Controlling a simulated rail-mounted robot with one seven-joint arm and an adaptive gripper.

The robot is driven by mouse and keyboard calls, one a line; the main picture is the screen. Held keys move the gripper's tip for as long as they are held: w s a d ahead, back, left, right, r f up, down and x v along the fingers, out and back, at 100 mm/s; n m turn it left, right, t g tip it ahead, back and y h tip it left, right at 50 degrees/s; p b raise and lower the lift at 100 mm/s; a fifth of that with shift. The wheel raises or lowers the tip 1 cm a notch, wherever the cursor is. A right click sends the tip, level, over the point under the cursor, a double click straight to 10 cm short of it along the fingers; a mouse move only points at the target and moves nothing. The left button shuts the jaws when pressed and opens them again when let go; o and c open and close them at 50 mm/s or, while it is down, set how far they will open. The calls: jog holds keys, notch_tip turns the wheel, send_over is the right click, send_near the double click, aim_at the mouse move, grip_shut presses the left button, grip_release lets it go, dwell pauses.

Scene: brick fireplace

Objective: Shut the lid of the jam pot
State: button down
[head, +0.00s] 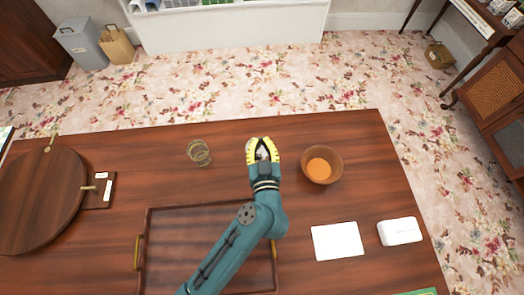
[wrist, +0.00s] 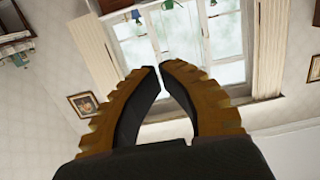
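My gripper (head: 262,141) is above the table's far half, between a small glass vessel and a brown bowl. In the wrist view my gripper (wrist: 160,68) has its yellow-ridged fingertips almost touching, with nothing visible held between them. In the head view a small pale patch (head: 262,152) shows between the fingers; I cannot tell what it is. I make out no clear jam pot or lid; my gripper may be hiding it. The glass vessel (head: 199,153) stands to the left, with no lid that I can make out.
The brown bowl (head: 335,168) with orange contents is right of my gripper. A wooden tray (head: 185,209) lies below my arm. A white card (head: 337,241) and white box (head: 400,231) are at the right, a round wooden board (head: 40,200) at the left.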

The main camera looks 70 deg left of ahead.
aim_at(260, 147)
jog(key=x, duration=0.3)
jog(key=shift+w+a+f, duration=0.1)
jog(key=shift+a+f, duration=0.15)
jog(key=shift+f, duration=0.15)
jog(key=shift+a+f+b, duration=0.1)
jog(key=shift+f+b, duration=0.45)
jog(key=shift+f, duration=1.05)
jog(key=f+b, duration=0.1)
jog(key=b, duration=0.1)
jog(key=f+b, duration=0.1)
jog(key=shift+w+a+b, duration=0.15)
jog(key=shift+a+b, duration=0.2)
jog(key=shift+r, duration=0.25)
